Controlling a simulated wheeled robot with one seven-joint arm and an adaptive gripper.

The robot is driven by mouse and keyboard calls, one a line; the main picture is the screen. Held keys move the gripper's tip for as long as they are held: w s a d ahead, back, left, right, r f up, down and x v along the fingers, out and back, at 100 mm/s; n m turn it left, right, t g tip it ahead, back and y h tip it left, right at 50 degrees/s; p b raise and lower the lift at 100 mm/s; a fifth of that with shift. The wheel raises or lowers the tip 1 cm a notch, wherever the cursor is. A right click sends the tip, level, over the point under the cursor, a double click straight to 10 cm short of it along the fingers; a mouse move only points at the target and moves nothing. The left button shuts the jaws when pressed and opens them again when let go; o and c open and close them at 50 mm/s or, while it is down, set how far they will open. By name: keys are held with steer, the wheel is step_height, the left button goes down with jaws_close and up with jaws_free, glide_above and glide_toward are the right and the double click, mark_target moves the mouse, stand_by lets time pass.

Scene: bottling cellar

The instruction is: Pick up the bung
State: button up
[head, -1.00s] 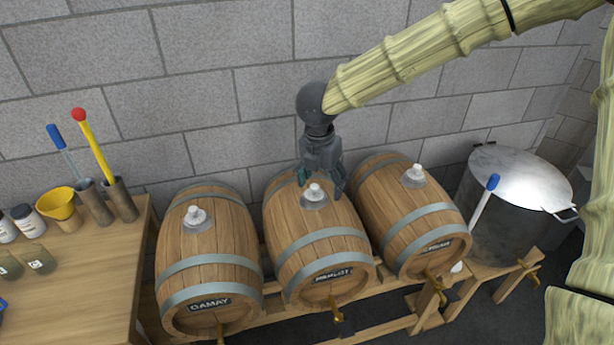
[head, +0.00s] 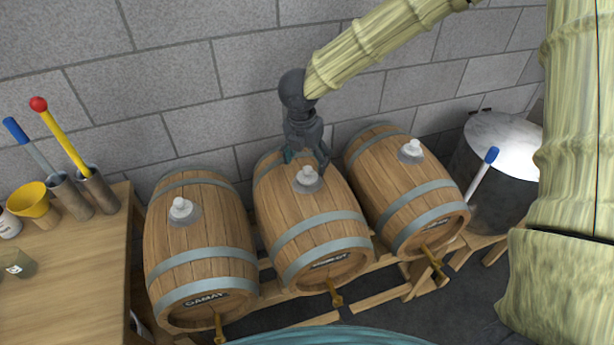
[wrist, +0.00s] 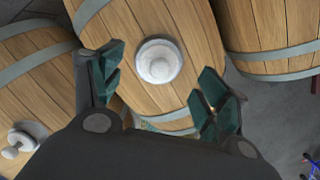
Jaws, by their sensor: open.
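A white bung (head: 307,174) sits in the grey collar on top of the middle barrel (head: 310,222). My gripper (head: 307,158) is open above and just behind this bung, pointing down. In the wrist view the bung (wrist: 159,62) lies beyond my fingers and between their lines, with the open fingers (wrist: 160,92) on either side and apart from it. Another white bung (head: 181,208) sits on the left barrel (head: 203,245), and a third bung (head: 412,147) on the right barrel (head: 405,195).
The barrels lie on a wooden stand before a block wall. A wooden table (head: 85,275) at left holds a yellow funnel (head: 32,199) and metal tubes with red- and blue-topped tools. A steel pot (head: 503,140) stands at right.

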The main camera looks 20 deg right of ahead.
mark_target(307, 169)
steer(key=shift+w+f, duration=0.2)
steer(key=shift+f, duration=0.15)
steer(key=shift+s+d+f+p, duration=0.1)
steer(key=shift+s+f+p, duration=0.15)
steer(key=shift+f+p, duration=0.25)
steer(key=shift+s+f+p, duration=0.25)
steer(key=shift+f+p, duration=0.1)
steer(key=shift+f, duration=0.1)
steer(key=shift+w+f, duration=0.3)
steer(key=shift+f, duration=0.25)
steer(key=shift+w+f, duration=0.25)
steer(key=shift+f, duration=0.3)
steer(key=shift+s+r, duration=0.15)
steer(key=shift+s, duration=0.15)
steer(key=shift+c, duration=0.2)
steer(key=shift+w, duration=0.15)
steer(key=c, duration=1.1)
